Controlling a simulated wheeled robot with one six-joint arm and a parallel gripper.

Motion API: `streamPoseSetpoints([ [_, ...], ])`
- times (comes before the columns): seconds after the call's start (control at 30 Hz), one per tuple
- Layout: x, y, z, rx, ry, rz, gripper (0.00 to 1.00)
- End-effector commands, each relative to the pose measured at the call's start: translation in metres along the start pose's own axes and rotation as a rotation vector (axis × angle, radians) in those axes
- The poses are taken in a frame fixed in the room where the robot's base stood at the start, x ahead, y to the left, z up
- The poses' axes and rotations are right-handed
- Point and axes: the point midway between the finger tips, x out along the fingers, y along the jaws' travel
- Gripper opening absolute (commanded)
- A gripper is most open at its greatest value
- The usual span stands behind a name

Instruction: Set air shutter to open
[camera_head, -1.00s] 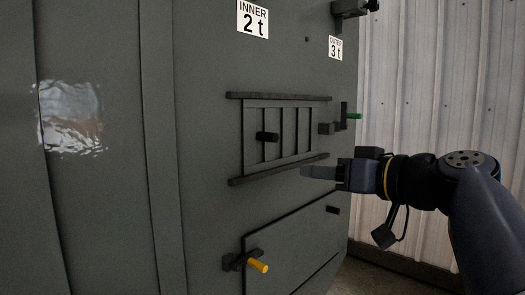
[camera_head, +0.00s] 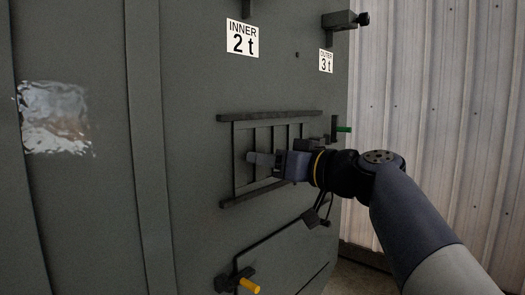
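The air shutter (camera_head: 241,179) is a dark slatted panel on the grey enclosure wall, held between an upper rail (camera_head: 262,117) and a lower rail (camera_head: 240,199). Narrow upright bars show across it.
A yellow-handled latch (camera_head: 248,286) sits below on a lower door panel. A green-tipped handle (camera_head: 343,129) is just right of the shutter. Labels "INNER 2 t" (camera_head: 242,38) and "OUTER 3 t" (camera_head: 326,61) are above. A corrugated wall (camera_head: 430,110) stands at right.

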Motion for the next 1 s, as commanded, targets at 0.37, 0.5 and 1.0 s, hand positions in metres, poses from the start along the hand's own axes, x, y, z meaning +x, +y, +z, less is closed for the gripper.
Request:
streamPoseSetpoints([
  [0.37,0.0104,-0.0003,0.0006,0.0,0.0,0.0,0.4],
  [0.5,0.0102,-0.0003,0.0005,0.0,0.0,0.0,0.34],
  [1.0,0.0101,-0.0003,0.0004,0.0,0.0,0.0,0.0],
])
